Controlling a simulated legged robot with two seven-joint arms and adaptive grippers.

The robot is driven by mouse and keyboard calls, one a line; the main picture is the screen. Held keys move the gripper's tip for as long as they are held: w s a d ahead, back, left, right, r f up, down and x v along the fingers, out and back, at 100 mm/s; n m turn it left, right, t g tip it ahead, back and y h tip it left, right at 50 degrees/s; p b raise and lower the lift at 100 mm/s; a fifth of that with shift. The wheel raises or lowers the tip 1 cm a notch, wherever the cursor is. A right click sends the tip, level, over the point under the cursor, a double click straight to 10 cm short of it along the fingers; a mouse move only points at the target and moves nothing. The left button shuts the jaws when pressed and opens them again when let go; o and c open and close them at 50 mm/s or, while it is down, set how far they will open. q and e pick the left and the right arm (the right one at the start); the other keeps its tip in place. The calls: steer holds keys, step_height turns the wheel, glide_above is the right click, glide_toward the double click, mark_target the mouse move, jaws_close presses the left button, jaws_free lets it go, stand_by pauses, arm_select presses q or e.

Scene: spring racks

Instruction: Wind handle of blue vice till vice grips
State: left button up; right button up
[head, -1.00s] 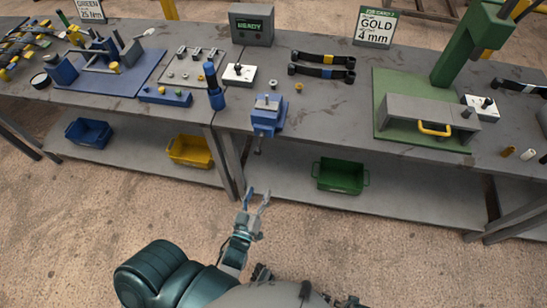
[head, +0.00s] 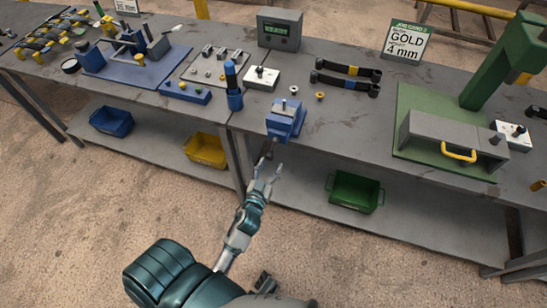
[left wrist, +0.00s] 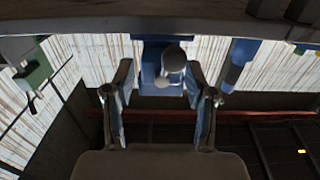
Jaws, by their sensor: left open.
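The blue vice (head: 286,119) is mounted at the front edge of the workbench (head: 330,140). Its handle (head: 269,149) hangs at the front, below the bench edge. My left gripper (head: 268,169) is open and empty, just below and in front of the handle. In the left wrist view the vice (left wrist: 158,52) is ahead, and the round handle end (left wrist: 174,59) shows between and beyond the open fingers (left wrist: 160,98). They look apart from it. The vice's jaws are too small to judge.
A blue bottle-like tool (head: 233,90) and a white switch box (head: 262,77) stand behind the vice. A green press (head: 450,135) is at the right. Green (head: 355,192) and yellow (head: 206,150) bins sit on the lower shelf. Floor in front is clear.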

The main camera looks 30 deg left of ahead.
mark_target(271, 159)
arm_select(q)
steer(key=w+a, duration=0.3)
steer(key=shift+w+a+f, duration=0.35)
steer(key=shift+w+f, duration=0.05)
steer(key=shift+a, duration=0.15)
steer(key=shift+d+r, duration=0.15)
steer(key=shift+d, duration=0.4)
steer(key=shift+d+r, duration=0.1)
steer(key=shift+d, duration=0.3)
steer(key=c, duration=0.3)
steer(key=shift+d, duration=0.3)
jaws_close()
steer(key=shift+a, duration=0.65)
steer(key=shift+s+a, duration=0.1)
steer(key=shift+a, duration=0.15)
steer(key=shift+s+a+r+m+p, duration=0.1)
steer(key=shift+a+r+m+p, duration=0.4)
steer(key=shift+m+p, duration=0.95)
steer(key=shift+s+a+r+m+p, duration=0.1)
steer(key=shift+a+r+m+p, duration=0.6)
steer(key=shift+m, duration=1.25)
steer(key=shift+s+a+r+m+p, duration=0.15)
steer(key=shift+a+m+p, duration=0.25)
steer(key=shift+m+p, duration=1.15)
arm_select(e)
steer(key=s+f, duration=0.9)
steer(key=f, duration=0.5)
steer(key=shift+s+g, duration=0.3)
steer(key=shift+g, duration=0.1)
steer(key=shift+d+f, duration=0.1)
